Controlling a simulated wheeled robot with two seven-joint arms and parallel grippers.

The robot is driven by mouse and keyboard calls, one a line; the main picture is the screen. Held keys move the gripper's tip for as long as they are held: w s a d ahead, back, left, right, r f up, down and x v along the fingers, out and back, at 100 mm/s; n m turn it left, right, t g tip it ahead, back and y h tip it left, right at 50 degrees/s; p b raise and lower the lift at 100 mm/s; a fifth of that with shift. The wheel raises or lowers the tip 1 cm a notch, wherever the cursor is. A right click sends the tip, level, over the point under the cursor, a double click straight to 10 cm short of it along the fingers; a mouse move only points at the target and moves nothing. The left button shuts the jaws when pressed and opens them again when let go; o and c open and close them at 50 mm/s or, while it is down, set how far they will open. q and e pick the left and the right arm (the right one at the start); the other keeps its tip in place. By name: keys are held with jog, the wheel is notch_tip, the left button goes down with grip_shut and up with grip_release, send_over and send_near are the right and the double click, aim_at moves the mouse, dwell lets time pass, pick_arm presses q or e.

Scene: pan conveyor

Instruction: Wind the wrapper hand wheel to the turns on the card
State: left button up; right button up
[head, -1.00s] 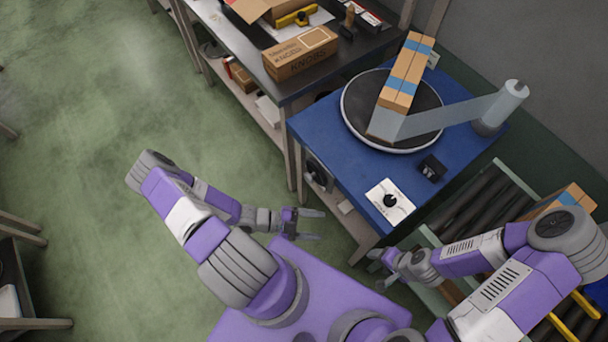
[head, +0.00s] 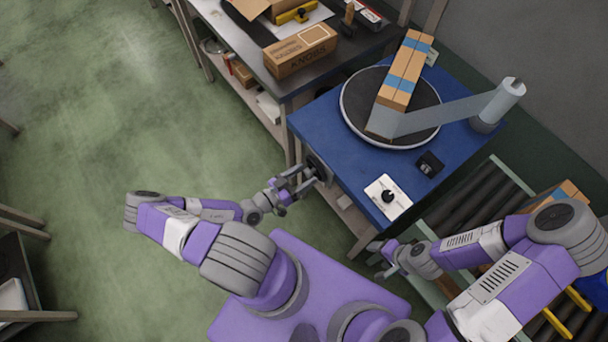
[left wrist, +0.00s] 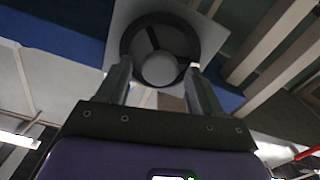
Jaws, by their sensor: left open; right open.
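The hand wheel (head: 321,169) is a dark ring on the left side of the blue wrapper table (head: 318,119). In the left wrist view the wheel (left wrist: 131,42) shows dark spokes and a round grey knob, in front of a pale square plate. My left gripper (head: 303,182) is open in front of the wheel; its fingertips (left wrist: 159,75) lie either side of the wheel's lower part. I cannot tell whether they touch it. My right gripper (head: 378,261) is open and empty by the table's front corner. I cannot make out a card with a readable number.
On the table, a turntable (head: 353,122) carries taped boxes (head: 405,75), with grey film running to a film roll (head: 500,102). A white panel with a black knob (head: 388,196) and a black block (head: 430,163) sit near the front. A roller conveyor (head: 485,205) lies right.

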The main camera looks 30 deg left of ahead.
pick_arm(q)
jog(key=shift+w+d, duration=0.1)
jog(key=shift+w, duration=0.15)
jog(key=shift+c, duration=0.2)
jog(key=c, duration=1)
jog(key=shift+m, duration=0.3)
